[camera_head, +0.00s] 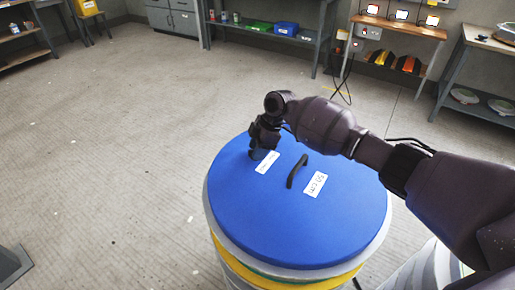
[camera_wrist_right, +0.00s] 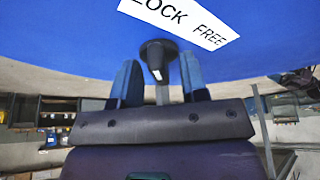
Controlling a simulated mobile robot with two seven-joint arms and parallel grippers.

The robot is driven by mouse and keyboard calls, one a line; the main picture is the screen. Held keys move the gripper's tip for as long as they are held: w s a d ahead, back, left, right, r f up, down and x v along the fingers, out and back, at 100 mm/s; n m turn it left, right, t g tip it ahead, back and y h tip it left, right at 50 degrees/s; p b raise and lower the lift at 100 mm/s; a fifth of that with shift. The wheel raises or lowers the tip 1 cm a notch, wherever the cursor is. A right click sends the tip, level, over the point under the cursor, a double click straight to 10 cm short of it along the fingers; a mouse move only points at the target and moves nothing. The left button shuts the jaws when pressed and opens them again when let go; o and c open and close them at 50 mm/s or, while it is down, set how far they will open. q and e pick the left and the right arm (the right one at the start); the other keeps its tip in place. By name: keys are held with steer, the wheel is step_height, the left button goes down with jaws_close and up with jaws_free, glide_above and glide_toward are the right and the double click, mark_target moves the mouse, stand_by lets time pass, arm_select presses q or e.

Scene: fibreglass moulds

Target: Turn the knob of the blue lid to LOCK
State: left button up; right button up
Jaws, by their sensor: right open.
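The blue lid (camera_head: 330,225) lies flat on a round drum in the head view, and its underside-up surface fills the top of the right wrist view (camera_wrist_right: 70,30). The dark knob (camera_wrist_right: 158,58), with a pale mark on it, stands on the lid beside a white label (camera_wrist_right: 185,20) reading LOCK and FREE. My right gripper (camera_head: 260,151) points down at the lid's far left part and hides the knob in the head view. Its two blue fingers are open, one on each side of the knob in the right wrist view (camera_wrist_right: 158,72), with visible gaps. My left gripper is not visible.
A black handle (camera_head: 297,170) stands up near the lid's middle, close to the right gripper. A "50 cm" label (camera_head: 315,185) lies beside it. Shelves and benches (camera_head: 400,27) line the back wall. The floor left of the drum is clear.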

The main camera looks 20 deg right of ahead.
steer(key=p+v, duration=0.1)
steer(key=v, duration=0.9)
steer(key=shift+d+r+p, duration=0.2)
steer(key=shift+r+p, duration=0.1)
steer(key=shift+r, duration=0.05)
